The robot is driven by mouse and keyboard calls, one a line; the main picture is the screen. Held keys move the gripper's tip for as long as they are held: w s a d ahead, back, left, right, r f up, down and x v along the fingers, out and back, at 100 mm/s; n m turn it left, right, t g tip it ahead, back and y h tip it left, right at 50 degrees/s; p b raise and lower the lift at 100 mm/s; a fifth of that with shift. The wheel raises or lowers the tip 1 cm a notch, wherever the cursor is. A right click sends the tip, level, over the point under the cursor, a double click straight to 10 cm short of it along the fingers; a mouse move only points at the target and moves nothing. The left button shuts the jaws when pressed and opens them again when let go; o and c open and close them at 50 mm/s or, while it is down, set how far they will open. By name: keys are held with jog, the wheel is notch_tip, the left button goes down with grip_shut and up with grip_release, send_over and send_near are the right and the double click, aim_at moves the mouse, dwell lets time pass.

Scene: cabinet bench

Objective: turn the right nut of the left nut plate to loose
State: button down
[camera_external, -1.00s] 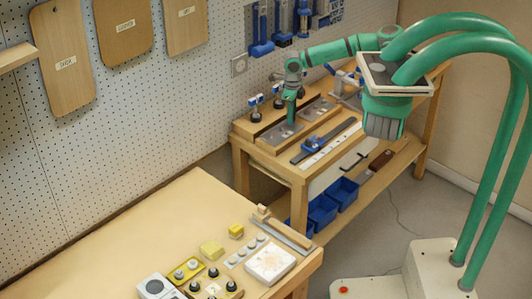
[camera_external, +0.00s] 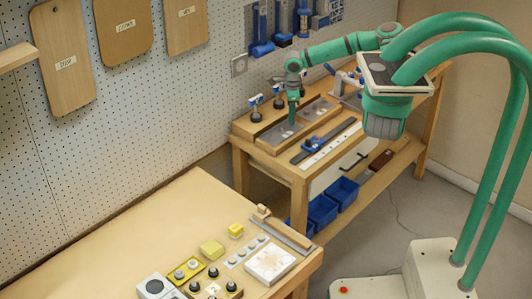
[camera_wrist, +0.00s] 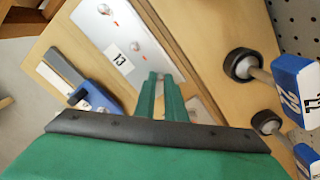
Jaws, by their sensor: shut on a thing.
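The left nut plate (camera_external: 276,134) is a grey metal plate at the left end of the bench. In the wrist view this pale plate (camera_wrist: 106,30) carries a label "13" and small round nuts with red marks. My gripper (camera_external: 291,122) points down at the plate's right part. In the wrist view its green fingers (camera_wrist: 158,78) are shut together at the plate's lower end. The right nut is hidden between the fingertips, so its angle cannot be seen.
Knobbed clamps with blue bodies (camera_wrist: 297,85) stand close on the wall side. A blue clamp on a dark bar (camera_wrist: 95,97) lies on the front side. Another grey plate (camera_external: 317,107) lies farther right. Blue bins (camera_external: 322,211) are below.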

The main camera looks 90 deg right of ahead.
jog(key=c, duration=1.8)
grip_release()
